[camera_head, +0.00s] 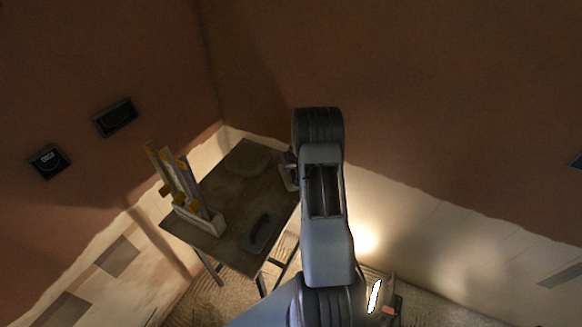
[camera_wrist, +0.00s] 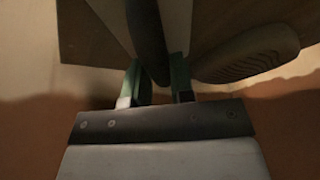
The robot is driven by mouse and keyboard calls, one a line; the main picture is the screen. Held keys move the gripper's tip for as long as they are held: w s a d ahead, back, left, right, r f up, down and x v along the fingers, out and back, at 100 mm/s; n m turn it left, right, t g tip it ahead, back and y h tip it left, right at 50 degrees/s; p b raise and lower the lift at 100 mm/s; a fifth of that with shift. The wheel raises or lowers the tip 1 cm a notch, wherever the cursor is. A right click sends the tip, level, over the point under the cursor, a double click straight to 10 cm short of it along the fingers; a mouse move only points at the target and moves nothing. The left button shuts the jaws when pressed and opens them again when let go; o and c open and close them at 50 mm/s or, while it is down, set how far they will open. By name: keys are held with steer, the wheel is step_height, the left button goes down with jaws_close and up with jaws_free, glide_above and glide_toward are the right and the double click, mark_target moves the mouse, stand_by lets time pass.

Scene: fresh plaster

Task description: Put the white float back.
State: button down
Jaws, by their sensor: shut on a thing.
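My gripper (camera_wrist: 158,84) has its green-lined fingers shut on the dark handle (camera_wrist: 147,35) of a float. The float's pale, whitish plate (camera_wrist: 177,22) shows behind the handle, cut off by the top edge of the wrist view. A small table (camera_head: 228,245) stands left of my arm. A pale rack (camera_head: 205,222) with yellow-tipped uprights stands on its left part. I cannot tell whether the float touches the table.
A dark handled tool (camera_head: 262,232) lies at the table's front. A rounded, flat item (camera_head: 248,160) lies at its back; a ridged oval object (camera_wrist: 250,52) shows right of the handle in the wrist view. Walls close in behind. A bright lamp (camera_head: 374,296) stands at lower right.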

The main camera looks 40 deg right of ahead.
steer(key=c, duration=1)
jaws_free()
steer(key=shift+r, duration=0.1)
steer(key=d+b+v, duration=0.1)
steer(key=b+v, duration=0.1)
steer(key=v, duration=0.9)
steer(key=s+a+r+n, duration=0.1)
steer(key=s+a+r, duration=0.2)
steer(key=a+r, duration=0.4)
steer(key=s+a+r+n, duration=0.1)
steer(key=s+a+r, duration=0.1)
steer(key=a+r, duration=0.5)
steer(key=shift+n+y, duration=0.3)
steer(key=shift+n, duration=0.5)
steer(key=s+a, duration=0.4)
steer(key=s, duration=0.1)
steer(key=s+a+r, duration=0.1)
steer(key=s+a, duration=0.4)
steer(key=s+a+r, duration=0.1)
steer(key=s+a, duration=0.3)
steer(key=s, duration=0.1)
steer(key=shift+s+a, duration=0.25)
steer(key=shift+s, duration=0.15)
